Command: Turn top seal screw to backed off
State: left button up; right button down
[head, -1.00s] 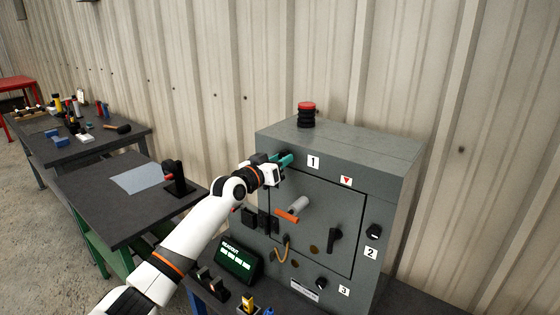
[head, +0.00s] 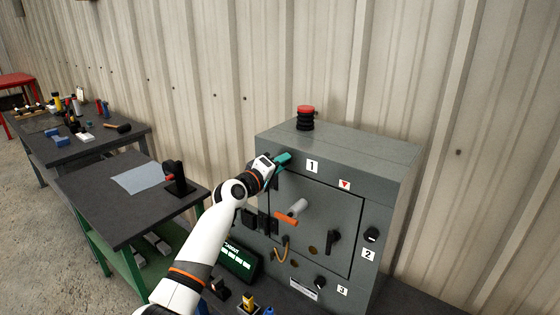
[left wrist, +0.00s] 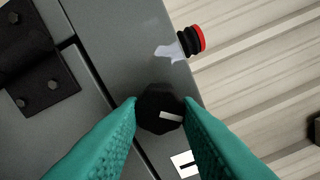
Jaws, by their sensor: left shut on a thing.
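The top seal screw shows in the left wrist view as a black faceted knob (left wrist: 160,108) with a white pointer mark. It sits on the grey enclosure (head: 345,152) beside the label 1 (head: 312,166). My left gripper (left wrist: 161,112) has its teal fingers on either side of the knob and is shut on it. In the head view my left gripper (head: 282,160) is at the upper left of the enclosure front and hides the knob. My right gripper is not in view.
A black and red stacked button (head: 305,118) stands on top of the enclosure. The door carries a grey handle with an orange part (head: 288,219) and a black knob (head: 333,240). A black hinge (left wrist: 38,80) is near the gripper. A dark bench (head: 120,200) stands at left.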

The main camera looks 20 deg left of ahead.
pick_arm(q)
jog(key=shift+n+p, duration=1.8)
jog(key=shift+n, duration=1.9)
jog(key=o, duration=1)
jog(key=b+v, duration=0.1)
jog(key=v, duration=1.1)
jog(key=shift+r, duration=0.1)
